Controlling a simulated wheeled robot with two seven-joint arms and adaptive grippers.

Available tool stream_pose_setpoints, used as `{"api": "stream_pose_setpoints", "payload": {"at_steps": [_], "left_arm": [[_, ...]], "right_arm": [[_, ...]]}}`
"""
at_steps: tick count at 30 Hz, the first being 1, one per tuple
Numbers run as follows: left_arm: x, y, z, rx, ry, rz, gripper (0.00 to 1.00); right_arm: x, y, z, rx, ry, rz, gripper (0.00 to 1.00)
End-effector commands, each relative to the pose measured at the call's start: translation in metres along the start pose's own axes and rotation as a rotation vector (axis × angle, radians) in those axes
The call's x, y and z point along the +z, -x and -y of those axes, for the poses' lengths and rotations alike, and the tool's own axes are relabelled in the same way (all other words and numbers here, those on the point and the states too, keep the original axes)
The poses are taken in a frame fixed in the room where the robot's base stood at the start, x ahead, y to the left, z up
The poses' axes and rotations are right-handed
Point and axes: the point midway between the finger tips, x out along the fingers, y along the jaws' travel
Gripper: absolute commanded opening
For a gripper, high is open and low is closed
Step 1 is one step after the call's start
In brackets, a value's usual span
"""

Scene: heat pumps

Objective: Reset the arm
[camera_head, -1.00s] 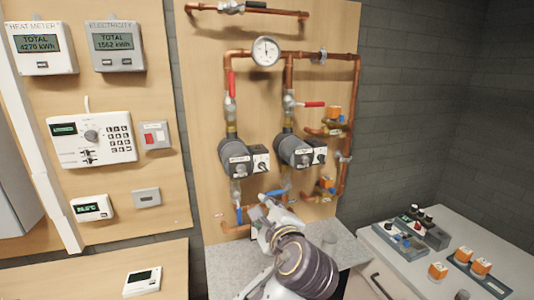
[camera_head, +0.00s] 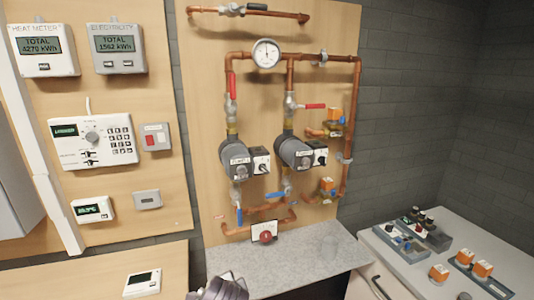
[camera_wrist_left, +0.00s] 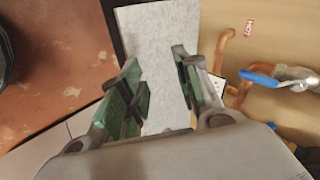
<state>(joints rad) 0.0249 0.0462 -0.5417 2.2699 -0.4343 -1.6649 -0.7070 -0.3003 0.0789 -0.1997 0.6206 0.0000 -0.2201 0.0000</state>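My left gripper (camera_wrist_left: 160,95) is open and empty in the left wrist view. Its green-padded fingers are apart, with the grey countertop (camera_wrist_left: 150,35) behind them. A blue valve lever (camera_wrist_left: 258,76) and copper pipes (camera_wrist_left: 236,92) are to the right of the fingers, apart from them. In the head view, only a grey piece of my arm (camera_head: 218,289) shows at the bottom edge; whether fingers are part of it is unclear. No right gripper can be made out.
The pipe board carries two pumps (camera_head: 234,158) (camera_head: 295,151), a gauge (camera_head: 266,52) and valves. A red button (camera_head: 265,237) stands above the grey counter (camera_head: 310,255). Meters (camera_head: 43,49) and control panels (camera_head: 94,142) are at left. A white counter (camera_head: 455,255) holds switch boxes at right.

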Motion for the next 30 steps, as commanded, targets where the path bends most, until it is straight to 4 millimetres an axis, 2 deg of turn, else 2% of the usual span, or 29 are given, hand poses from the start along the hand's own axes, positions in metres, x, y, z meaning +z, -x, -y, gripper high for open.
{"api": "stream_pose_setpoints", "payload": {"at_steps": [6,15,24,30], "left_arm": [[0.04,-0.014,-0.033,0.106,0.178,0.024,0.33],[0.093,-0.022,-0.076,0.226,0.425,0.079,0.33],[0.146,-0.019,-0.116,0.321,0.666,0.157,0.33],[0.17,-0.014,-0.133,0.356,0.781,0.199,0.33]], "right_arm": [[0.0,0.0,0.0,0.0,0.0,0.0,0.0],[0.0,0.0,0.0,0.0,0.001,0.0,0.0],[0.001,0.0,-0.001,0.001,0.001,0.001,0.0],[0.001,0.0,-0.001,0.001,0.001,0.001,0.0]]}}
